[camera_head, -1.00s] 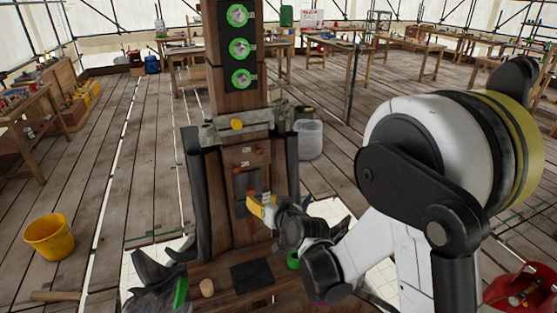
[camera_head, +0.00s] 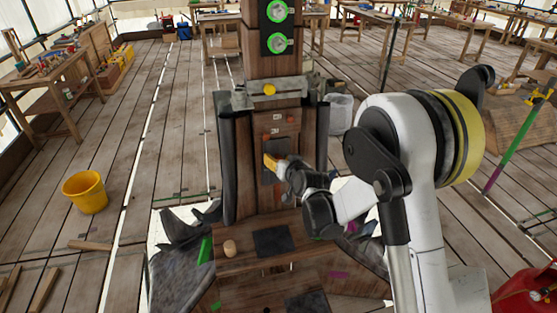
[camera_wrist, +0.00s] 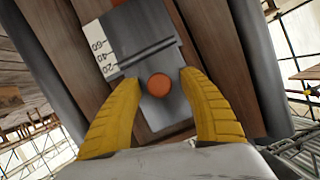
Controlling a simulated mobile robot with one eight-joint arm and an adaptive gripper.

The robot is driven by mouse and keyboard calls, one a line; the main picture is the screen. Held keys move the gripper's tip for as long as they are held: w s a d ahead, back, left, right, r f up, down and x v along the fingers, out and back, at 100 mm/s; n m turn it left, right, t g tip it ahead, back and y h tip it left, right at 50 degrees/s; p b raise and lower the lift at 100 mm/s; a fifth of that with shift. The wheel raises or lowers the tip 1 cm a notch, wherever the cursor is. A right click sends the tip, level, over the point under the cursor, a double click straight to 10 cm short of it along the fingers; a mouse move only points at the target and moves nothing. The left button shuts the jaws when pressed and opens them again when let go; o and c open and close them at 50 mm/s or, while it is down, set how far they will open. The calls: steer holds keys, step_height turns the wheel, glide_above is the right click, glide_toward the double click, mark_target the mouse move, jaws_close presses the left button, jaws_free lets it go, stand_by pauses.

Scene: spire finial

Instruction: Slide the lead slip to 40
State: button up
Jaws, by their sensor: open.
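The lead slip is a grey plate with an orange round knob (camera_wrist: 159,85), set in the wooden post; its grey face (camera_wrist: 145,35) fills the middle of the wrist view. A white scale (camera_wrist: 97,46) with marks 20, 40 and 60 runs along its left side. Dark lines cross the plate near the 20 mark. My gripper (camera_wrist: 158,98) has its yellow fingers open, one on each side of the knob, with gaps between. In the head view my gripper (camera_head: 270,160) is at the grey plate (camera_head: 276,148) on the post, partly covering it.
A yellow knob (camera_head: 269,90) sits on a metal collar above, with green-ringed fittings (camera_head: 277,43) higher up. Dark leads and a wooden base (camera_head: 240,270) surround the post's foot. A yellow bucket (camera_head: 85,191) stands left on open floor.

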jaws_close()
step_height(320, 180, down, 3)
steer(key=b, duration=0.3)
steer(key=shift+r, duration=0.3)
jaws_free()
